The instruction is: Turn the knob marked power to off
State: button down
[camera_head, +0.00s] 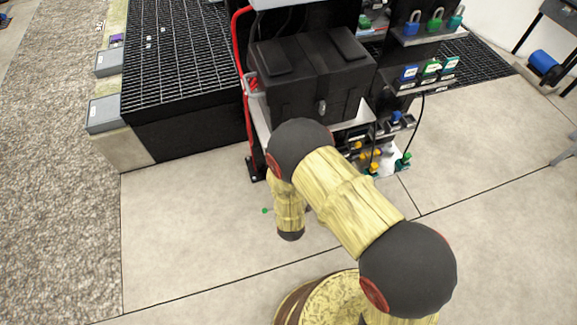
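No knob that I can read as marked power shows in the head view. A black boxy unit (315,85) with a small grey fitting on its front stands on a shelf of the rack, beyond my arm. Small yellow, blue and green fittings (370,153) sit low on the rack, partly hidden by my arm; their markings are too small to read. My arm rises from the bottom and bends over the floor in front of the rack. Its far link points down and ends in a dark joint; my gripper cannot be made out.
Blue, green and teal padlocks (435,22) stand on an upper shelf, with coloured tagged items (430,70) below. A red pipe (241,75) runs up the rack's left side. A black grated platform (180,60) is at left. The tiled floor (190,240) in front is mostly clear.

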jog(key=shift+w+r, duration=0.1)
jog(key=c, duration=1.8)
grip_release()
jog(key=shift+c, duration=0.2)
jog(key=v, duration=1.2)
